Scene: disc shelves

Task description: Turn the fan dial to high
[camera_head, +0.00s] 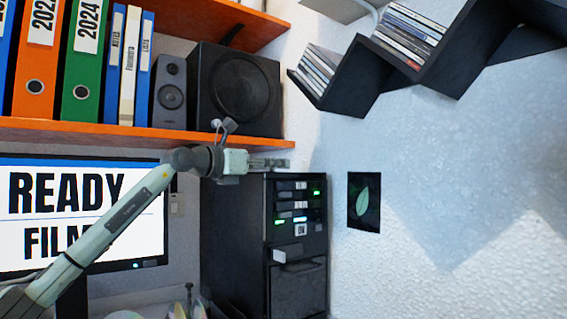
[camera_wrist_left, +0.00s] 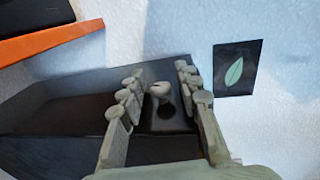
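A black disc-duplicator tower (camera_head: 235,235) stands below the orange shelf, with its front panel facing right. In the left wrist view, a small pale knob (camera_wrist_left: 160,89), which looks like the fan dial, sits on the tower's dark top. A dark round spot lies just below it. I cannot read any dial marks. My left gripper (camera_head: 278,163) is just above the tower's top. In the left wrist view its fingers are apart, one on each side of the knob, with gaps showing. The dial cannot be made out in the head view. My right gripper is not in view.
The orange shelf (camera_head: 90,130) with a black speaker (camera_head: 238,88) is close above and behind the left gripper. A leaf picture (camera_head: 364,202) hangs on the white wall at right. A monitor (camera_head: 80,215) stands at left. Black disc shelves (camera_head: 365,80) are at upper right.

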